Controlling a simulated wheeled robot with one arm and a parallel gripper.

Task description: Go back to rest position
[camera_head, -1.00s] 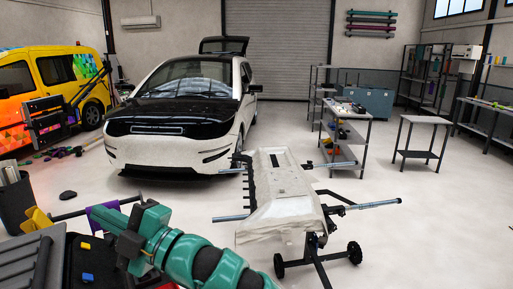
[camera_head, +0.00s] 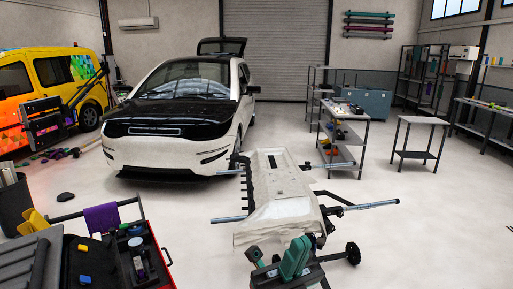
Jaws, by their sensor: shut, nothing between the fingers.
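My gripper (camera_head: 286,264), at the end of my teal and black arm, shows at the bottom middle of the head view. It appears in front of the near end of the stand with the pale panel. It is shut and holds nothing. Its fingertips are hard to make out, and most of my arm is outside the frame.
A pale panel (camera_head: 277,187) lies on a wheeled stand ahead of me. An open tool cart (camera_head: 158,238) with bottles and a purple cloth (camera_head: 101,218) is at the lower left. A white and black car (camera_head: 180,118) stands behind.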

